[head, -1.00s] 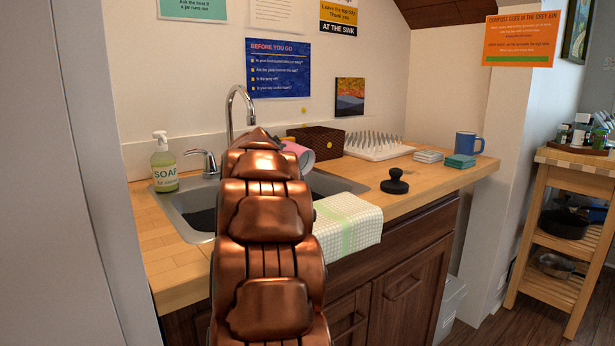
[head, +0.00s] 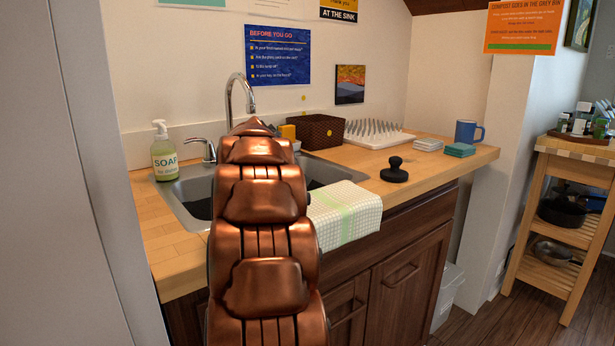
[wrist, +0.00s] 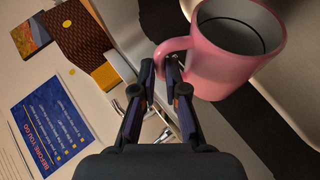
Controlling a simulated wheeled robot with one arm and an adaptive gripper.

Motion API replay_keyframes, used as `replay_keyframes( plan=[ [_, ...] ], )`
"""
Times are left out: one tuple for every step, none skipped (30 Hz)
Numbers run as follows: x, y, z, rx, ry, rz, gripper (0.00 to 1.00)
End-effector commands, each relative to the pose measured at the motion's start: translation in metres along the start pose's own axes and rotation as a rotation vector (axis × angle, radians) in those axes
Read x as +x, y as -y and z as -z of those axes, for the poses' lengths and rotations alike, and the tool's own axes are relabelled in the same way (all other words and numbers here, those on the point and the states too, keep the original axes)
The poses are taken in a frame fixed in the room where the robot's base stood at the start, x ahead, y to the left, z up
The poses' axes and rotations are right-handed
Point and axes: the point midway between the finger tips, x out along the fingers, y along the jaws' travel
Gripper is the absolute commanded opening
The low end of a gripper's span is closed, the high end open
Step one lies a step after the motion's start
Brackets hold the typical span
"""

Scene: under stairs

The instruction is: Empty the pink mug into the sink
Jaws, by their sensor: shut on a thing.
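The pink mug (wrist: 235,70) shows large in the wrist view, with its mouth toward the top of the picture. I cannot tell whether anything is in it. My gripper (wrist: 170,78) is shut on its handle. In the head view, the mug and my gripper are hidden behind my copper-coloured arm. The steel sink (head: 177,193) is set in the wooden counter, partly covered by my arm. In the wrist view, the dark sink basin lies below and around the mug.
A tap (head: 230,92) rises behind the sink. A soap bottle (head: 164,152) stands left; a brown basket (head: 316,132) and dish rack (head: 375,138) stand behind right. A towel (head: 343,213) hangs over the front edge. A black stopper (head: 394,172) and blue mug (head: 467,132) stand right.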

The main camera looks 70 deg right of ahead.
Motion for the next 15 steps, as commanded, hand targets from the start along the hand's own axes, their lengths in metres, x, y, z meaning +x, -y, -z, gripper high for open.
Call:
replay_keyframes(
  plan=[
    [0.000, -0.001, 0.000, 0.000, -0.001, -0.001, 0.00],
    [0.000, -0.001, 0.000, 0.000, -0.001, -0.001, 0.00],
    [0.000, -0.001, 0.000, 0.000, -0.001, -0.001, 0.00],
    [0.000, -0.001, 0.000, 0.000, -0.001, -0.001, 0.00],
    [-0.001, -0.001, 0.000, 0.000, -0.001, -0.001, 0.00],
    [-0.001, -0.002, 0.001, 0.000, -0.001, -0.001, 0.00],
    [-0.002, -0.002, 0.001, 0.000, -0.001, -0.001, 0.00],
    [-0.002, -0.004, 0.002, 0.000, -0.001, -0.001, 0.00],
    [-0.004, -0.006, 0.003, 0.000, -0.001, -0.001, 0.00],
    [-0.005, -0.008, 0.003, 0.000, -0.001, -0.001, 0.00],
    [-0.007, -0.010, 0.004, 0.001, -0.001, -0.001, 0.00],
    [-0.009, -0.013, 0.005, 0.000, -0.001, -0.001, 0.00],
    [-0.010, -0.015, 0.006, 0.000, -0.001, -0.001, 0.00],
    [-0.012, -0.018, 0.007, 0.000, -0.001, -0.001, 0.00],
    [-0.014, -0.021, 0.008, 0.000, 0.000, 0.000, 0.00]
  ],
)
